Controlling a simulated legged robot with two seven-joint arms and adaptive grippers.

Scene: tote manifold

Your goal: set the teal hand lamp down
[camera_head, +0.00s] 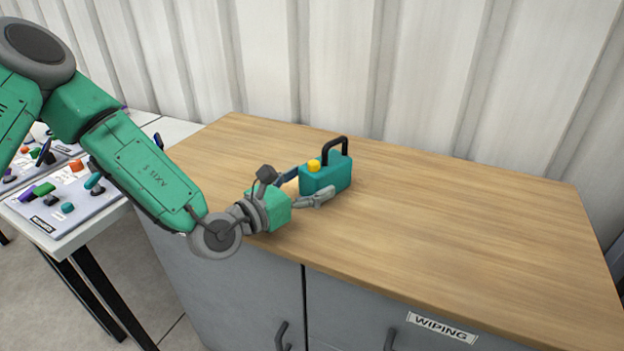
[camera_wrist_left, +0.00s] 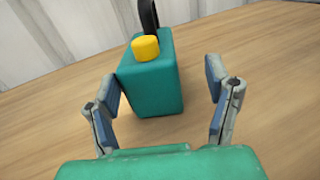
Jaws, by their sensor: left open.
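The teal hand lamp (camera_head: 326,180) stands upright on the wooden cabinet top, with a yellow button on top and a black handle. In the left wrist view the lamp (camera_wrist_left: 155,85) is just ahead of and between my open fingers. My left gripper (camera_head: 303,190) is open at the lamp's near end. In the left wrist view the left gripper's (camera_wrist_left: 163,100) left finger is close beside the lamp and its right finger is clearly apart from it. My right gripper is in neither view.
The wooden top (camera_head: 470,240) is clear to the right of the lamp. The grey cabinet below has a WIPING label (camera_head: 442,328). A white table (camera_head: 70,215) with panels of coloured knobs stands at the left. A pale corrugated wall (camera_head: 400,80) rises behind.

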